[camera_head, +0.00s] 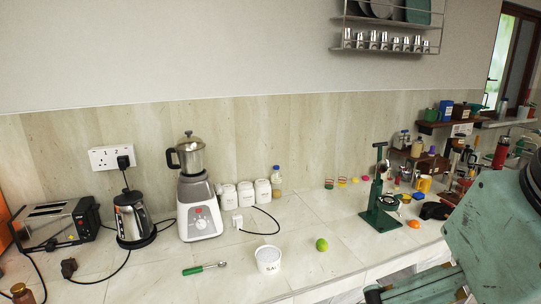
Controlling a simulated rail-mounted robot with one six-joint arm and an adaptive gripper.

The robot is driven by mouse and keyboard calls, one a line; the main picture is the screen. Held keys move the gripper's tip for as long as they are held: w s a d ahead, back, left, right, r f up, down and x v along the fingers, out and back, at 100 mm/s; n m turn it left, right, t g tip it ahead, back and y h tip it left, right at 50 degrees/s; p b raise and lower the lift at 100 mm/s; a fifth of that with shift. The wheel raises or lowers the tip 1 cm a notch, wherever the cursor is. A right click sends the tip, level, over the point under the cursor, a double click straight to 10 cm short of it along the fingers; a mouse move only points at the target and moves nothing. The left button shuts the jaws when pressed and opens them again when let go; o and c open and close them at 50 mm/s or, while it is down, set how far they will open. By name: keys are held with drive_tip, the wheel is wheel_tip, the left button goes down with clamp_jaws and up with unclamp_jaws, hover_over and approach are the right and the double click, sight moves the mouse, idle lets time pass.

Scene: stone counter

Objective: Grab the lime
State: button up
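A green lime (321,245) lies on the pale stone counter (345,262), right of a white tub with dark lettering (268,259) and left of a green lever press (380,205). Nothing covers it, and it is apart from its neighbours. My teal arm fills the lower right, right of the lime. My gripper cannot be made out in this view.
A green-handled tool (204,268) lies left of the tub. A blender (197,195), kettle (132,218) and toaster (52,226) stand further left. An orange fruit (414,224) and small items crowd the right. The counter around the lime is clear.

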drive_tip(key=shift+c, duration=0.7)
drive_tip(key=c, duration=1.8)
drive_tip(key=shift+o, duration=0.2)
